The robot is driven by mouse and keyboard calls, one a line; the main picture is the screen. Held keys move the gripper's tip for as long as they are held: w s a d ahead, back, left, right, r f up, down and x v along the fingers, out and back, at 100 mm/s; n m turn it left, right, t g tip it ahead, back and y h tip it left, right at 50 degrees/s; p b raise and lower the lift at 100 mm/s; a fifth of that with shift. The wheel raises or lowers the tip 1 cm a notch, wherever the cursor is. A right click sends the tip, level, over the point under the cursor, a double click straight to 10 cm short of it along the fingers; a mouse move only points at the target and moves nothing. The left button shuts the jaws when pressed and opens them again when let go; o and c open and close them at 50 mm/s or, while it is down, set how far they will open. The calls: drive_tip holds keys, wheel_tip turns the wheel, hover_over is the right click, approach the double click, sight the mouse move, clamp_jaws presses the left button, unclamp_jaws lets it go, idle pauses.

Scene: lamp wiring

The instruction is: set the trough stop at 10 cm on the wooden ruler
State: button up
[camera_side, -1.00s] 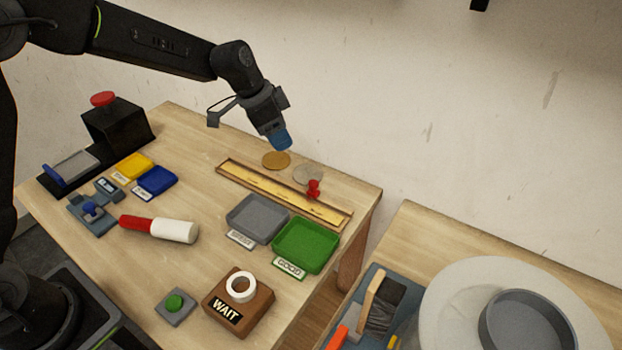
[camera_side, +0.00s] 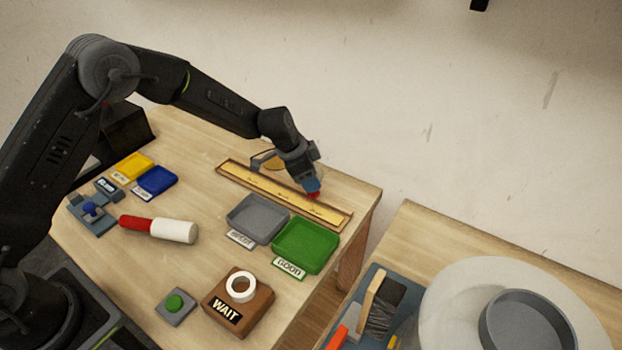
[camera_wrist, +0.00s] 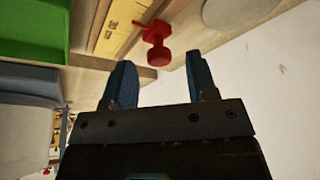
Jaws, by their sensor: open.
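The wooden ruler (camera_side: 262,189) lies in a shallow wooden trough (camera_side: 342,226) along the back of the table. The red trough stop (camera_side: 313,195) is on the ruler's right part, mostly hidden by my gripper (camera_side: 312,188) in the side view. In the wrist view the red stop (camera_wrist: 157,42) stands at the edge of the ruler (camera_wrist: 118,24), just ahead of the blue fingertips. My gripper (camera_wrist: 160,75) is open, with a finger to each side and nothing between them. The ruler's marks are too small to read.
A grey tray (camera_side: 258,217) and a green GOOD tray (camera_side: 305,246) stand in front of the trough. A red and white cylinder (camera_side: 160,229) and a WAIT block (camera_side: 238,303) are nearer the front.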

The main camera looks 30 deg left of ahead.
drive_tip(key=shift+w+d+f, duration=0.15)
drive_tip(key=shift+d+f, duration=0.05)
drive_tip(key=shift+f, duration=0.4)
drive_tip(key=shift+c, duration=0.5)
clamp_jaws()
